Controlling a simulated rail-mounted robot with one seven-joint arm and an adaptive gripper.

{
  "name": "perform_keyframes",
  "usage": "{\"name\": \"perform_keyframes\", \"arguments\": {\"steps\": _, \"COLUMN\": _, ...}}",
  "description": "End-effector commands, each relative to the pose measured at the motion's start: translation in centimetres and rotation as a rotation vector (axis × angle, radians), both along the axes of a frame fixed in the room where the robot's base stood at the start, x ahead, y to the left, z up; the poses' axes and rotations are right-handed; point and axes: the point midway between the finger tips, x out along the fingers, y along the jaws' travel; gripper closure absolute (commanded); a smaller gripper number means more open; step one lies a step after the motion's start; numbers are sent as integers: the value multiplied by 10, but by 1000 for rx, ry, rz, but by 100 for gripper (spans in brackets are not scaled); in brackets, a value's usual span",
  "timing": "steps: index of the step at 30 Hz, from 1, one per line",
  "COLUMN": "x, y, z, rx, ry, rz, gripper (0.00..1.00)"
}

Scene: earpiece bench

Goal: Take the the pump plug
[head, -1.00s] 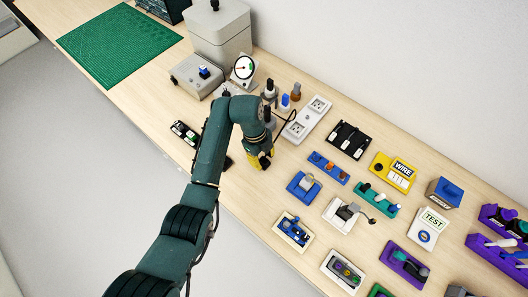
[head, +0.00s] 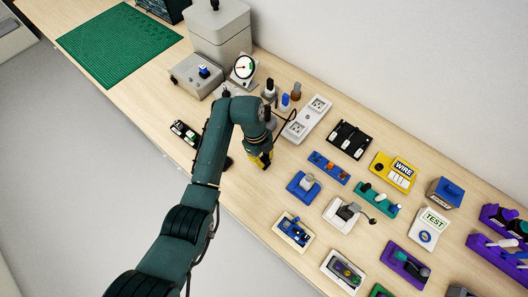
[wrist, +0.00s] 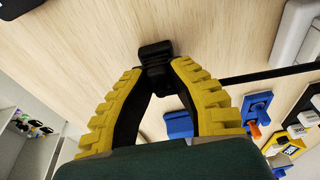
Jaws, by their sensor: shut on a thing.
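My gripper (head: 264,164) is low over the bare wood bench, left of the blue parts. In the wrist view its yellow-backed fingers meet (wrist: 157,72) on a small black piece (wrist: 155,50), which I take to be the pump plug. The fingers and the arm hide much of it, and its prongs cannot be made out. In the head view the plug is hidden behind the gripper. I cannot tell whether it touches the bench.
A white socket strip (head: 308,117) lies behind my gripper, with a black cable (head: 288,119) beside it. A gauge (head: 243,67) and grey boxes stand further back. Blue fixtures (head: 304,187) are to the right. Bare wood lies in front.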

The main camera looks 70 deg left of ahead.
Motion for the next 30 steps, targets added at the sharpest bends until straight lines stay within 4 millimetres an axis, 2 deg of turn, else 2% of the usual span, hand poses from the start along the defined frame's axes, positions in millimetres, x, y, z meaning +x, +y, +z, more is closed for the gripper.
{"name": "perform_keyframes", "arguments": {"steps": 2, "x": 0, "y": 0, "z": -1, "rx": -1, "ry": 1, "rz": 1, "gripper": 100}}
{"name": "perform_keyframes", "arguments": {"steps": 5, "x": 0, "y": 0, "z": 11, "rx": -1, "ry": 1, "rz": 1, "gripper": 100}}
{"name": "perform_keyframes", "arguments": {"steps": 15, "x": 0, "y": 0, "z": 90, "rx": -1, "ry": 1, "rz": 1, "gripper": 100}}
{"name": "perform_keyframes", "arguments": {"steps": 18, "x": 0, "y": 0, "z": 102, "rx": -1, "ry": 1, "rz": 1, "gripper": 100}}
{"name": "perform_keyframes", "arguments": {"steps": 26, "x": 0, "y": -1, "z": 99, "rx": -1, "ry": 1, "rz": 2, "gripper": 100}}
{"name": "perform_keyframes", "arguments": {"steps": 30, "x": 0, "y": -10, "z": 90, "rx": -3, "ry": 2, "rz": 60, "gripper": 100}}
